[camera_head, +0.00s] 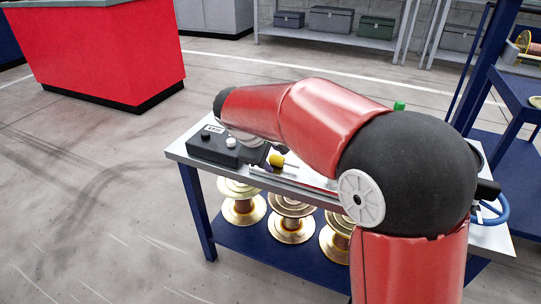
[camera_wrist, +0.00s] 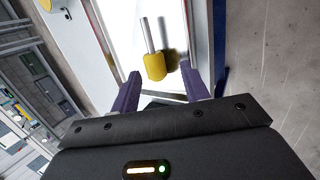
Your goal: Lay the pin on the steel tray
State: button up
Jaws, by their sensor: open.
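The pin has a yellow grip (camera_wrist: 155,67) and a bare metal shaft (camera_wrist: 149,36). In the wrist view it is over a bright, pale surface (camera_wrist: 173,20) with a raised edge, which looks like the steel tray. A dark shadow falls beside it. My gripper (camera_wrist: 160,72) is open, its two purple fingers apart, with the yellow grip just beyond and between the fingertips. No contact between fingers and pin shows. In the head view the yellow grip (camera_head: 277,160) shows beside my dark gripper at the bench; my arm hides much of the bench top.
A dark box (camera_head: 213,149) with buttons stands at the bench's left end. Copper-coloured spools (camera_head: 291,225) stand on the blue lower shelf (camera_head: 262,245). A blue handwheel (camera_head: 492,210) is at the right end. Open floor lies left of the bench, before a red cabinet (camera_head: 95,50).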

jog(key=shift+s+f, duration=0.1)
jog(key=v, duration=0.8)
dwell(0.3)
